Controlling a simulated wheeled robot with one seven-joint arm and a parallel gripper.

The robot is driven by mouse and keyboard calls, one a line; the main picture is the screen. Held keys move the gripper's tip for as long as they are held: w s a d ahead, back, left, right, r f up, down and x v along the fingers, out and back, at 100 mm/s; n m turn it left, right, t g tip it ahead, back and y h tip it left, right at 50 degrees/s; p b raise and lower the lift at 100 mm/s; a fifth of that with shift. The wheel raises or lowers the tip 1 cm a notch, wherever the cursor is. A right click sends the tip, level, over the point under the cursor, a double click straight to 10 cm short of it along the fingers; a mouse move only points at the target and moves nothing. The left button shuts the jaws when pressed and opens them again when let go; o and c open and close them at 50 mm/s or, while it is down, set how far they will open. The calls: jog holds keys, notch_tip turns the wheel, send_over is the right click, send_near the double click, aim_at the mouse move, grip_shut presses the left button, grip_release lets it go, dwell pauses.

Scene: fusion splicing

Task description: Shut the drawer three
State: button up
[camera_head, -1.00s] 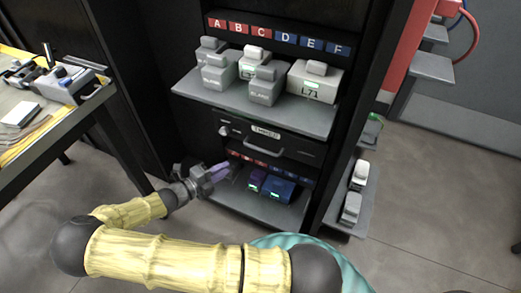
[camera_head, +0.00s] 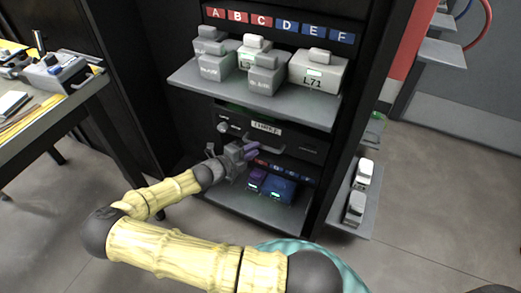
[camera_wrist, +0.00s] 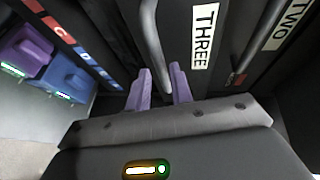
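Drawer three (camera_head: 300,148) is a dark drawer front in the black cabinet, with a white THREE label (camera_head: 266,128) and a bar handle. The label also shows in the wrist view (camera_wrist: 204,38). The curved grey handle (camera_wrist: 150,40) runs down toward my gripper (camera_wrist: 160,92). My gripper's purple fingers are apart, with the handle's lower end between or just beyond them; contact cannot be told. In the head view, my gripper (camera_head: 252,152) is at the handle's left part, below the label. A greenish strip shows above the drawer front; how far it stands out is unclear.
Above is a shelf (camera_head: 190,78) with grey boxes under letters A to F. Below is a shelf (camera_head: 235,203) with purple and blue boxes. A side shelf (camera_head: 345,220) holds white items. A workbench (camera_head: 60,108) stands left. A TWO label (camera_wrist: 292,22) shows beside THREE.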

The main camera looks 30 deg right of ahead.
aim_at(264, 138)
jog(key=b+x, duration=0.1)
jog(key=x, duration=0.3)
grip_shut()
jog(key=w+d+p, duration=0.1)
jog(key=d+p, duration=0.1)
jog(key=shift+w+d+r, duration=0.25)
jog(key=shift+w, duration=0.15)
jog(key=shift+w+d+f+p, duration=0.2)
jog(key=shift+w+d+p, duration=0.2)
jog(key=shift+w+p, duration=0.1)
grip_release()
